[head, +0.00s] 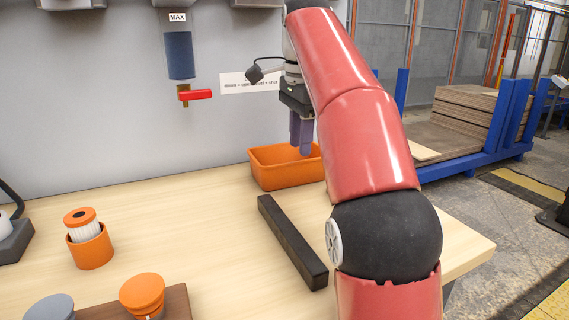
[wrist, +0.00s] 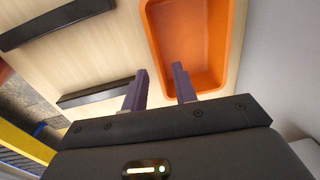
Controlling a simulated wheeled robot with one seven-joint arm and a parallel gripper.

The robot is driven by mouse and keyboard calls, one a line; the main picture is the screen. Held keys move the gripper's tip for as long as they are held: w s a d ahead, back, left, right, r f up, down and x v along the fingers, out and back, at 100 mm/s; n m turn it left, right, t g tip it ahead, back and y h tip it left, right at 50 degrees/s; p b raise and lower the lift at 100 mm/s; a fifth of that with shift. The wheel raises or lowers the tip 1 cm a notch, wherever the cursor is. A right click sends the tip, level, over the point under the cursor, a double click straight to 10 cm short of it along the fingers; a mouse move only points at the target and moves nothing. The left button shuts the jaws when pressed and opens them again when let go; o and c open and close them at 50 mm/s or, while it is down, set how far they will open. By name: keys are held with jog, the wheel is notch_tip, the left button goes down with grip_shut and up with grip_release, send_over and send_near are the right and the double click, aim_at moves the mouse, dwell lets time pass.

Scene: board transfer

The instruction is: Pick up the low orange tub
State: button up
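The low orange tub (head: 275,170) stands on the wooden bench near the back wall, open side up and empty as far as I can see. It also shows in the wrist view (wrist: 200,40). My gripper (head: 300,147) points down at the tub's right part, with its purple fingers apart. In the wrist view, my gripper (wrist: 160,70) has one finger over the tub's inside and the other outside its left wall, with the rim between them in the picture. I cannot tell whether either finger touches the tub. My arm hides the tub's right end.
A black bar (head: 293,240) lies on the bench (head: 190,205) in front of the tub. An orange cup with a white filter (head: 90,245) and an orange-capped item (head: 142,292) stand left. A red-handled valve (head: 195,95) hangs on the wall behind.

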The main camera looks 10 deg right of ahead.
aim_at(299, 179)
notch_tip(299, 179, down, 7)
jog(key=b, duration=0.3)
jog(key=shift+w, duration=0.1)
grip_shut()
